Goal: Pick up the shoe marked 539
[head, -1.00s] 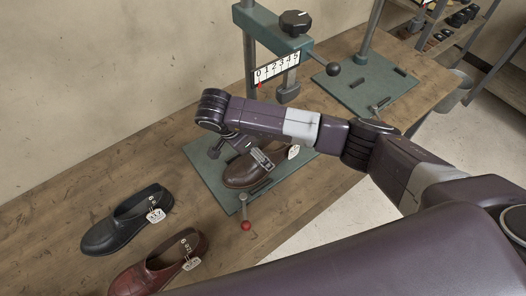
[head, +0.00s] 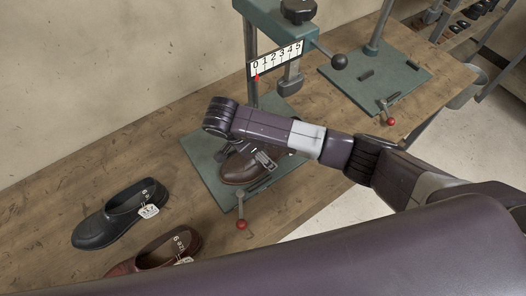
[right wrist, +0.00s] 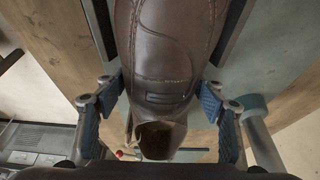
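A dark brown shoe (head: 240,169) lies on the green base plate (head: 207,180) of the near stitching machine. My right gripper (head: 262,158) is over it. In the right wrist view the brown shoe (right wrist: 165,45) runs between the two blue finger pads of my right gripper (right wrist: 163,104). The pads stand wide apart on either side of the shoe, with narrow gaps seeming to show. The brown shoe's number cannot be read. A black shoe (head: 108,222) and a reddish-brown shoe (head: 158,253) lie on the bench to the left, with white tags too small to read surely. My left gripper is out of view.
The near machine has a numbered scale (head: 277,58), an upright post and a red-knobbed lever (head: 241,224) at the plate's front. A second green machine base (head: 350,88) stands farther right. Shelves with shoes are at the back right. Bare wooden bench (head: 60,190) is at left.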

